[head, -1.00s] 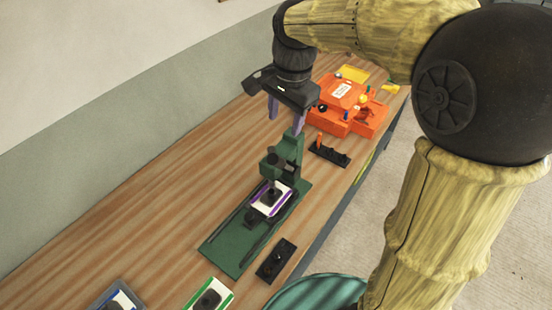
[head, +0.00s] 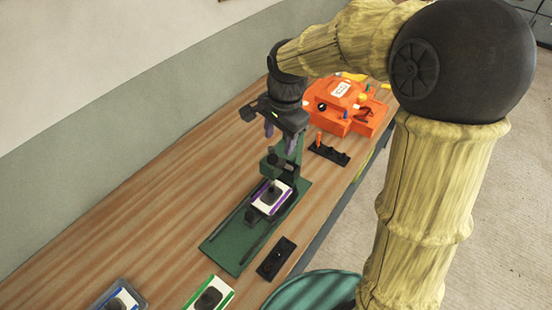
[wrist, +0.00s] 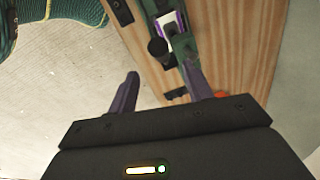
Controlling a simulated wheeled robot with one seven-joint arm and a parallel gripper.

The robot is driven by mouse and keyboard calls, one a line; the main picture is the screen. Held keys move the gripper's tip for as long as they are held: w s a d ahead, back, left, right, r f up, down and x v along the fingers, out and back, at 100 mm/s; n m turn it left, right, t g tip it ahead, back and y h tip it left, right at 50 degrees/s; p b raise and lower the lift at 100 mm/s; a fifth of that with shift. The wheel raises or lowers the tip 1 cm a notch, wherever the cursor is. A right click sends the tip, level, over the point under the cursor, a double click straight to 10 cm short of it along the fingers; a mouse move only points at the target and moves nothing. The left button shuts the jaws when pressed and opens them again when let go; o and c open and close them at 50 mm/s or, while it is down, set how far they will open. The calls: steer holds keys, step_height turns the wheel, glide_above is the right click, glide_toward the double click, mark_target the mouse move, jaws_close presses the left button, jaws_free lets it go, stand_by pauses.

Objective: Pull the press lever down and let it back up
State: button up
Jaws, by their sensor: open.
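The green press (head: 222,246) stands on the wooden bench, with its upright column (head: 294,150) at the far end. A purple-edged white piece with a dark block (head: 284,203) sits on its base. A round black knob (wrist: 158,48), seemingly the lever's end, shows in the wrist view, beyond and between my fingertips. My gripper (head: 281,138) is open and empty, pointing down just above the press head; it also shows in the wrist view (wrist: 161,72). The fingers appear apart from the knob. The lever's arm is hard to make out in the head view.
An orange machine (head: 342,108) stands behind the press. A black holder with an orange peg (head: 329,153) and a black plate (head: 277,259) lie to the right. Green-edged (head: 209,297) and blue-edged (head: 119,298) pieces lie at the front. Bench is clear to the left.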

mark_target(276, 162)
steer(key=f, duration=0.3)
steer(key=f+p, duration=0.1)
steer(key=f, duration=0.2)
steer(key=a+f, duration=0.1)
steer(key=f, duration=0.3)
steer(key=shift+w+p, duration=0.4)
steer(key=shift+d, duration=0.1)
jaws_close()
